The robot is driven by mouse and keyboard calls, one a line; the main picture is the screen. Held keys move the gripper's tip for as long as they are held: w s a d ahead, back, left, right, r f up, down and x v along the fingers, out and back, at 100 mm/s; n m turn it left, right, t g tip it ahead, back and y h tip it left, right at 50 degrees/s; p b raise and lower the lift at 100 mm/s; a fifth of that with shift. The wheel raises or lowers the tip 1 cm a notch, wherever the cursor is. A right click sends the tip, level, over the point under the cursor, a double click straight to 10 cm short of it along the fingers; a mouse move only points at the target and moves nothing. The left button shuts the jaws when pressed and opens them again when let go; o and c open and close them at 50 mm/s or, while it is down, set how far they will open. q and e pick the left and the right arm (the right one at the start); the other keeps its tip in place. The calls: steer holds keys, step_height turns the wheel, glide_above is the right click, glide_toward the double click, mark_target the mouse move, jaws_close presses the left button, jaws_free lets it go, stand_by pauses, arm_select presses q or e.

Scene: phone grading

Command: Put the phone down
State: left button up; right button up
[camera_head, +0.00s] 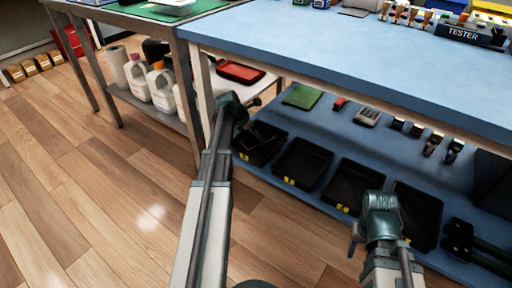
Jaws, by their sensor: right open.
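I cannot make out a phone for certain in the head view. My right gripper (356,240) is at the lower right, in front of the blue bench's lower shelf; it is open, and only part of its fingers shows beside the wrist. No phone shows between them. My left arm reaches up from the bottom middle, and its end (250,128) is by the leftmost black bin; its fingers are too dark and small to read.
The blue bench (330,50) carries a TESTER sign (464,34). Its lower shelf (325,120) holds several black bins (300,163) and small tools. Left stands a table with a green mat (205,5), white jugs (162,88) below. Wooden floor (90,190) is clear at left.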

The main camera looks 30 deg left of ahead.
mark_target(254, 139)
arm_select(q)
step_height(254, 139, down, 4)
steer(key=b, duration=0.3)
steer(key=shift+r+b, duration=0.2)
steer(key=shift+b, duration=0.1)
steer(key=shift+f, duration=0.2)
steer(key=o, duration=1.3)
steer(key=shift+r, duration=0.15)
steer(key=shift+s+r+p, duration=0.15)
steer(key=shift+r+p, duration=0.25)
steer(key=shift+r, duration=0.05)
steer(key=p+v, duration=0.9)
steer(key=v, duration=0.2)
steer(key=shift+s+r+p, duration=0.1)
steer(key=shift+p, duration=0.25)
